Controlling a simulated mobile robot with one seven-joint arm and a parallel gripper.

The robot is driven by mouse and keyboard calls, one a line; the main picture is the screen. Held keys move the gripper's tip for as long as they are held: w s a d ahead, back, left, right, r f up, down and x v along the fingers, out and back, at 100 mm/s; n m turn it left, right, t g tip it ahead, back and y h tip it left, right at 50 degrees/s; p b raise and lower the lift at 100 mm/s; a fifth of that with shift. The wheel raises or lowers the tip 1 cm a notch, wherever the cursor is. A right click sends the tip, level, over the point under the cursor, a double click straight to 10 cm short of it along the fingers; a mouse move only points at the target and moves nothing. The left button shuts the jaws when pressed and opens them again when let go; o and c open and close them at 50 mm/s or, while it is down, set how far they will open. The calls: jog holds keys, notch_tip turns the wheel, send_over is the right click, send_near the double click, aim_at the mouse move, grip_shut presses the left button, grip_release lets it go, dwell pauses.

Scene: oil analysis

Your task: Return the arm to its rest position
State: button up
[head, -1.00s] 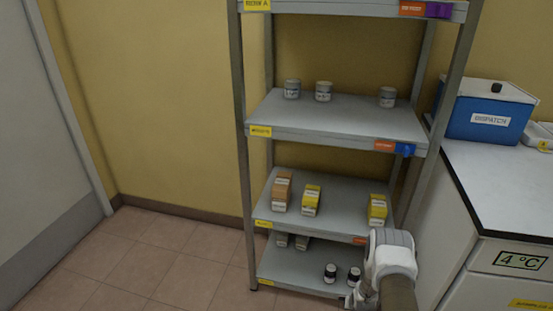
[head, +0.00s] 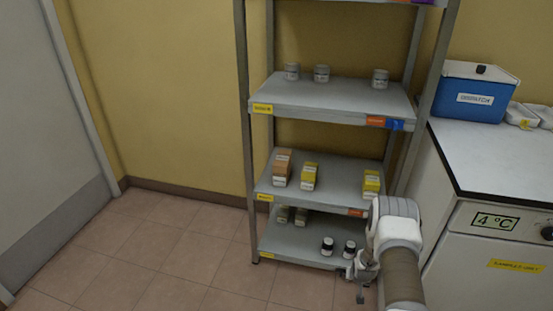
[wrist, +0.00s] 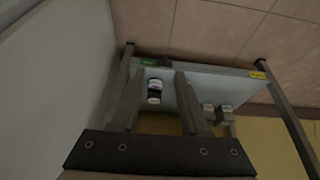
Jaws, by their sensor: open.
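My arm (head: 395,240) is at the lower right of the head view, in front of the right side of the shelf rack. My gripper (head: 361,289) points down beside the bottom shelf (head: 285,242) and looks empty. In the wrist view my gripper (wrist: 158,74) has its two fingers apart. A dark jar with a white label (wrist: 154,91) shows between the fingers, standing on the shelf beyond them.
The rack's middle shelf (head: 335,183) holds several yellow and brown boxes, and the upper shelf (head: 340,100) holds grey jars. A white counter (head: 500,150) with a blue dispatch box (head: 470,105) stands at the right. The tiled floor (head: 170,250) at the left is clear.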

jog(key=w+a+r+n, duration=0.1)
jog(key=a+r, duration=0.1)
jog(key=r, duration=1.7)
jog(key=w+a+r, duration=0.1)
jog(key=a+r, duration=0.2)
jog(key=r, duration=1.5)
jog(key=s+a+r+t, duration=0.1)
jog(key=s+a+r, duration=0.2)
jog(key=s+r, duration=0.5)
jog(key=s+a+r, duration=0.2)
jog(key=s+r, duration=0.3)
jog(key=r, duration=0.5)
jog(key=s+a+r+n+y, duration=0.1)
jog(key=s+a+r, duration=0.1)
jog(key=s, duration=0.9)
jog(key=s+a+r+n, duration=0.1)
jog(key=s+a+r, duration=0.2)
jog(key=s, duration=0.7)
notch_tip(320, 180, up, 21)
jog(key=p, duration=2.1)
jog(key=shift+d+p, duration=0.25)
jog(key=shift+p, duration=0.15)
